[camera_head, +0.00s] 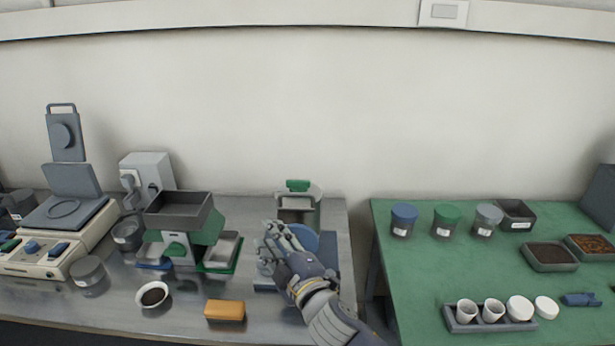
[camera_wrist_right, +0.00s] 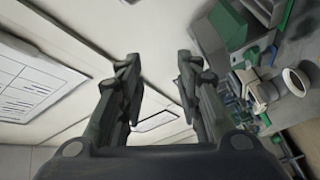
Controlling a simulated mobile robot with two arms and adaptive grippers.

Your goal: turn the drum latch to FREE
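A blue round part (camera_head: 304,236), perhaps the drum, stands on a blue base (camera_head: 331,262) at the right end of the metal bench. My right gripper (camera_head: 268,242) is in front of it and covers much of it in the head view. I cannot make out the latch or its FREE mark. In the wrist view the two fingers of my right gripper (camera_wrist_right: 158,75) are spread apart with nothing between them. I cannot tell whether the gripper touches the drum device. My left gripper is not in view.
A grey holder with a green top (camera_head: 298,186) stands just behind the gripper. Left of it are a green-and-grey tray stand (camera_head: 179,205), an orange block (camera_head: 225,310) and a white bowl (camera_head: 153,307). A green table (camera_head: 420,270) with jars and trays stands right, across a gap.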

